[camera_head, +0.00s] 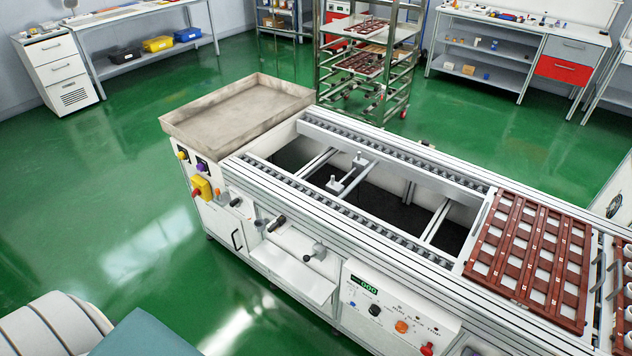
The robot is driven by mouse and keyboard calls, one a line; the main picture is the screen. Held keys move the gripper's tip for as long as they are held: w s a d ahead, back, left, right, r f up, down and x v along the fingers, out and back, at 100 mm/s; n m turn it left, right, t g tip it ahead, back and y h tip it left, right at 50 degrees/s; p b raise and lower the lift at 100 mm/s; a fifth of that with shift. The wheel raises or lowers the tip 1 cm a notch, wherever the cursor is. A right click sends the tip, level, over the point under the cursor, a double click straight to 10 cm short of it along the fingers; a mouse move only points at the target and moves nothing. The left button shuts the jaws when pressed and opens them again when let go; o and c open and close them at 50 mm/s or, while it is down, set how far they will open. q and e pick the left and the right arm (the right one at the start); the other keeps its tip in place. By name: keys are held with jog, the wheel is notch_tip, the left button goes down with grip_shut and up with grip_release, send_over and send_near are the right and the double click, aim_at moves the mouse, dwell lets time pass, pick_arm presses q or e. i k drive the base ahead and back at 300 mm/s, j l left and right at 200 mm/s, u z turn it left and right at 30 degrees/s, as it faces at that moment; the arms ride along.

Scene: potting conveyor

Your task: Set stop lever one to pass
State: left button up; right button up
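The potting conveyor (470,190) runs diagonally from the middle to the right. On its front side are two lever-like handles: a dark-ended one (277,223) at the left and a grey-knobbed one (317,250) to its right. Their labels are too small to read, so I cannot tell which is stop lever one or its setting. Inside the conveyor opening, two small upright stops (335,183) show between the rails. Neither of my grippers is in view.
A red-brown tray (530,255) lies on the conveyor's right end. A shallow beige tray (238,108) is at its left end. A control panel (385,310) with a green display and several knobs is on the front. The green floor (100,215) to the left is clear.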

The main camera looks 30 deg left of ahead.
aim_at(306, 258)
jog(key=u, duration=1)
